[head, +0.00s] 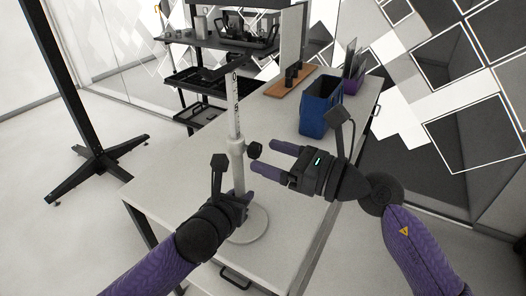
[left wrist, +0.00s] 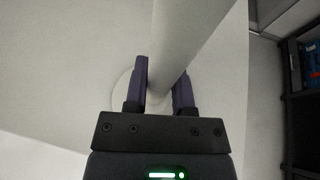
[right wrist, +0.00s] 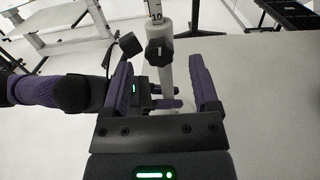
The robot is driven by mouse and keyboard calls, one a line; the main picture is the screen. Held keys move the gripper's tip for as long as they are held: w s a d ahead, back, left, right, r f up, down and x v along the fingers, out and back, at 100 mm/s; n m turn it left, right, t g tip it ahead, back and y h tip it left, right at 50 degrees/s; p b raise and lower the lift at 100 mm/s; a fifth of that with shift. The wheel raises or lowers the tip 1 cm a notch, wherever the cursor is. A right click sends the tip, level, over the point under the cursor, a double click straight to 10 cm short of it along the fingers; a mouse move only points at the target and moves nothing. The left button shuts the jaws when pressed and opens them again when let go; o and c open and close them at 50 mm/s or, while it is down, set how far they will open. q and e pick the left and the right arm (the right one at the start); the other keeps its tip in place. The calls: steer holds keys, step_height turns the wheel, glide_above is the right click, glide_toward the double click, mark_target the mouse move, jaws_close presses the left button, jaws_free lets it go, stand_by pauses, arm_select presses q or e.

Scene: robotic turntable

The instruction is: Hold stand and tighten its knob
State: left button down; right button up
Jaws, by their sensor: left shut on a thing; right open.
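The stand is a white pole (head: 234,108) on a round base (head: 247,224), upright on the table. It has a thicker white collar with a black knob (head: 255,150) on its right side. My left gripper (head: 243,196) is shut on the pole low down, just above the base; the left wrist view shows its fingers on both sides of the pole (left wrist: 190,40). My right gripper (head: 268,158) is open, its fingers pointing at the knob from the right. In the right wrist view the knob (right wrist: 158,53) lies between and beyond the fingertips, apart from them.
A blue bin (head: 318,106) stands on the table (head: 165,187) at the back right, close behind my right gripper. A wooden board (head: 290,87) with dark items lies behind it. A dark shelf cart (head: 200,82) stands beyond the table. The table's front left is clear.

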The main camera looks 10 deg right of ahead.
mark_target(251, 149)
steer(key=shift+x, duration=1.3)
jaws_close()
steer(key=m, duration=0.3)
steer(key=shift+m, duration=0.4)
steer(key=m, duration=0.4)
steer(key=shift+m, duration=0.3)
steer(key=m, duration=0.4)
steer(key=shift+m, duration=2.1)
